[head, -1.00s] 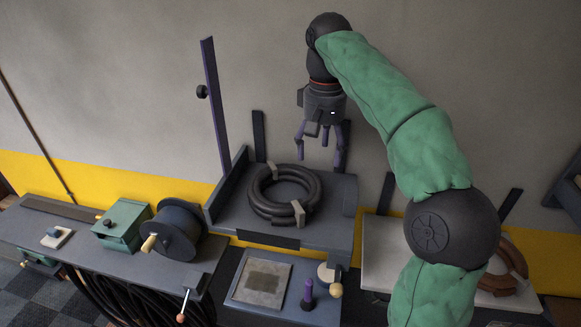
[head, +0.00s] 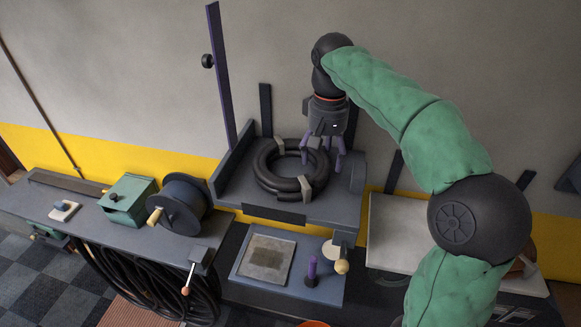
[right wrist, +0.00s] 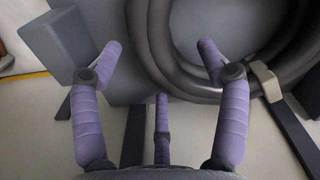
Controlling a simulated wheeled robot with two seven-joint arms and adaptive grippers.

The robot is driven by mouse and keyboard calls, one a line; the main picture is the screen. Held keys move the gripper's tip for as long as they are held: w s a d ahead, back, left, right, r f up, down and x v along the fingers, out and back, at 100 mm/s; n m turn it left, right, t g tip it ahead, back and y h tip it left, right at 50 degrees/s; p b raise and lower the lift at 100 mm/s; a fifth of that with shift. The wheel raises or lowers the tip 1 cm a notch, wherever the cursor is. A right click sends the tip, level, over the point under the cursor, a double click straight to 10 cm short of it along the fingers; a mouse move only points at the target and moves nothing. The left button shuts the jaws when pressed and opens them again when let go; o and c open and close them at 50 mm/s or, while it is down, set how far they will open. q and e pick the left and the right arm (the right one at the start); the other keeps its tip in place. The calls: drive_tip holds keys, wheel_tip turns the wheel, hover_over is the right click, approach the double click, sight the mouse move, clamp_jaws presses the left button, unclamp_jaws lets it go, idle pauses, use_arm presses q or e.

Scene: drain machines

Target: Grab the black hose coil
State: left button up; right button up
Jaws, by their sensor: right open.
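The black hose coil (head: 266,174) lies flat on a raised grey tray (head: 235,195), with light grey clips around it. My right gripper (head: 322,166) is open, its purple fingers pointing down over the back right part of the coil. In the right wrist view, the purple fingers (right wrist: 155,70) are spread wide, and the coil (right wrist: 190,80) shows between and beyond them to the right. I cannot tell whether a finger touches the coil. My left gripper is not in view.
A dark cable reel (head: 180,203) and a green box (head: 128,198) stand left of the tray. A tall purple post (head: 220,80) rises at its back left. A purple peg (head: 312,270) stands in front. A pale board (head: 395,230) lies to the right.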

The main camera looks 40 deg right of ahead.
drive_tip(key=shift+f, duration=0.7)
clamp_jaws()
drive_tip(key=shift+r, duration=0.1)
